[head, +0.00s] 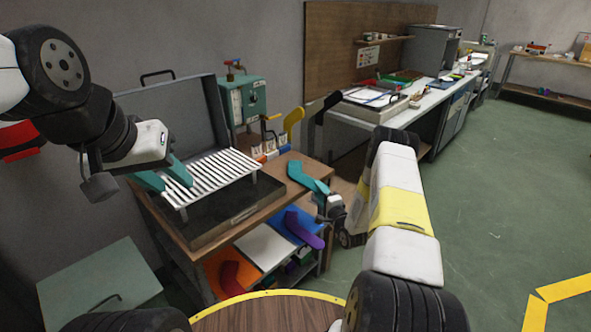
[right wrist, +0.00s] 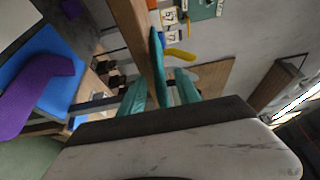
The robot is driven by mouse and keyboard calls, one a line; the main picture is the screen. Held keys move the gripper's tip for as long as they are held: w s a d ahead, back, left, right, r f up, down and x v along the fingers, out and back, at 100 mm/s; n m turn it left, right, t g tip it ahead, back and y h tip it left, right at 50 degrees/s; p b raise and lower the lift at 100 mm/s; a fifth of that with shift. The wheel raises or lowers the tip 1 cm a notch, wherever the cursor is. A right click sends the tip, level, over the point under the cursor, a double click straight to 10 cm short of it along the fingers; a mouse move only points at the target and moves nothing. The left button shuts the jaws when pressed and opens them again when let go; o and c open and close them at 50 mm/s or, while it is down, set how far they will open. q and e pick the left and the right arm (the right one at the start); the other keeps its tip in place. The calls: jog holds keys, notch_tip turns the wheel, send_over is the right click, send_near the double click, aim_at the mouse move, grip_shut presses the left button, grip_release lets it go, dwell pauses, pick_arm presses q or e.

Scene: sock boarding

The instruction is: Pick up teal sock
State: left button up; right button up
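The teal sock (head: 308,176) lies at the right edge of the wooden worktop (head: 283,207), partly overhanging it. My right gripper (head: 326,196) is at the sock's near end. In the right wrist view the teal sock (right wrist: 158,65) is seen edge-on between the two teal fingers of my right gripper (right wrist: 160,92). The fingers are open, with a gap visible on each side of the sock. My left gripper (head: 165,176) has its fingers apart, at the left end of the white slatted rack (head: 225,176), and holds nothing visible.
A yellow sock (head: 293,122) and a black sock (head: 325,107) stand upright behind the worktop, near numbered tags. Below, a purple sock (head: 304,230) lies on a blue tray (head: 283,219) and a maroon sock (head: 230,279) on an orange one. Open floor lies to the right.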

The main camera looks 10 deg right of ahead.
aim_at(308, 177)
jog(key=shift+x, duration=1.3)
grip_shut()
